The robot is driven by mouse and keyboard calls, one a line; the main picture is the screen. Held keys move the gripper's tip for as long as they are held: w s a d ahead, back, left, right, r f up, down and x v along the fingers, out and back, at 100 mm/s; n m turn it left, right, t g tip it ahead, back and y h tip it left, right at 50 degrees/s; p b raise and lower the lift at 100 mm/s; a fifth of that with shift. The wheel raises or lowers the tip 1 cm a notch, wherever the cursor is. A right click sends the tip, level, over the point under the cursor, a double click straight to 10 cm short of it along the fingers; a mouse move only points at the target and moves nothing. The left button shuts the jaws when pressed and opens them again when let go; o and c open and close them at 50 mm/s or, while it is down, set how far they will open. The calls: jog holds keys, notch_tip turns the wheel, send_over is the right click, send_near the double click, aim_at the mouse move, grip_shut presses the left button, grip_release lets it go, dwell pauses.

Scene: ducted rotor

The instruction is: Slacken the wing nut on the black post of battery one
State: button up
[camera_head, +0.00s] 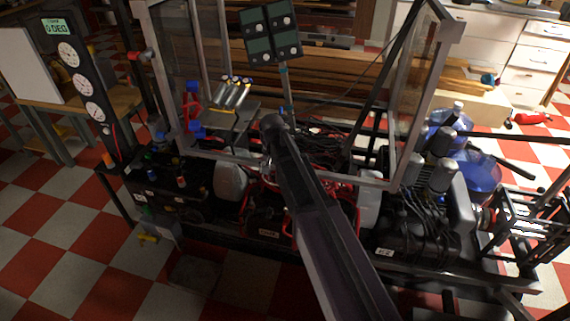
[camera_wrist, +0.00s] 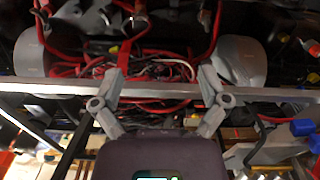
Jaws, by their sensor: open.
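In the head view a row of black battery-like boxes (camera_head: 170,190) with small white labels stands at the left end of the rig. Coloured caps or nuts sit on top: an orange one (camera_head: 181,181), a blue one (camera_head: 154,173) and others. I cannot tell which box is battery one or which piece is the wing nut on its black post. In the wrist view my gripper (camera_wrist: 160,76) is open and empty, fingers spread over a grey frame bar and red cables. Small coloured pieces (camera_wrist: 308,43) show at the upper right edge. In the head view my arm hides the gripper.
A grey metal frame with clear panels (camera_head: 404,95) rises around the rig. Red cables (camera_wrist: 140,68) and two grey rounded bodies (camera_wrist: 238,60) lie near my gripper. A gauge panel (camera_head: 72,75) stands at left, blue water bottles (camera_head: 465,170) at right. Checkered floor lies open in front.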

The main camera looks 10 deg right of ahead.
jog(key=s+d+r+p, duration=0.3)
jog(key=r, duration=0.1)
jog(key=shift+s+d+n, duration=0.25)
jog(key=shift+s+n, duration=0.05)
jog(key=shift+s, duration=0.05)
